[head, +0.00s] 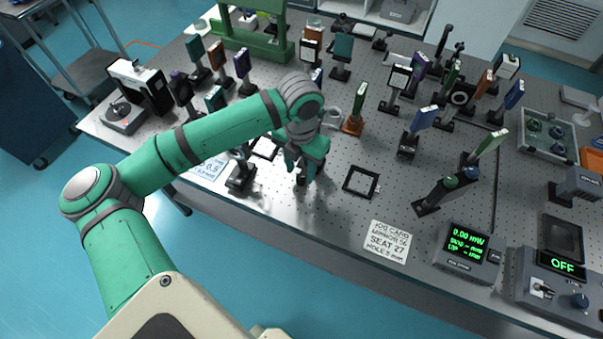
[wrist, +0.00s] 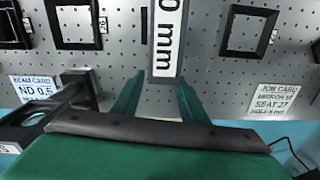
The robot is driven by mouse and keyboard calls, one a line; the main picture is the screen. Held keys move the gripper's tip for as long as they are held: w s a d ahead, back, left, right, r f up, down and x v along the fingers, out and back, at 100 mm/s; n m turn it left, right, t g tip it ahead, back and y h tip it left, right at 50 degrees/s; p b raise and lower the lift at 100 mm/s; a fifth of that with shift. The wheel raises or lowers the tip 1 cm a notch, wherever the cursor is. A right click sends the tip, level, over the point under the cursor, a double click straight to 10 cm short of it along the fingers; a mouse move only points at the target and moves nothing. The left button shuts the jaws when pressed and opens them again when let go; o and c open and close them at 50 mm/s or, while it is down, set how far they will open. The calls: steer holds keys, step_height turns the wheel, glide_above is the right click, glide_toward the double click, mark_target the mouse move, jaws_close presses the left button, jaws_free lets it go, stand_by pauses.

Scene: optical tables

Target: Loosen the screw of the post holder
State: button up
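My gripper (head: 303,172) is low over the front part of the optical table, pointing down. In the wrist view its two green fingers (wrist: 162,82) stand apart. An upright dark part with a white label ending in "0 mm" (wrist: 167,42) shows between and just beyond the fingertips; it may be the post holder. I cannot tell whether the fingers touch it. In the head view my gripper and arm hide most of what stands there. I cannot make out the screw in either view.
A black square frame (head: 361,182) lies to the right, also in the wrist view (wrist: 247,32). A dark mount (head: 240,178) stands close on the left. The job card (head: 387,242) and power meter (head: 469,248) lie front right. Several coloured optics on posts crowd behind.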

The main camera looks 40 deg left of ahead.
mark_target(300, 177)
steer(key=shift+f, duration=1.3)
steer(key=shift+c, duration=0.3)
jaws_close()
steer(key=shift+m, duration=0.8)
steer(key=shift+o, duration=0.3)
jaws_free()
steer(key=shift+r, duration=0.1)
step_height(300, 177, up, 11)
steer(key=shift+f, duration=0.2)
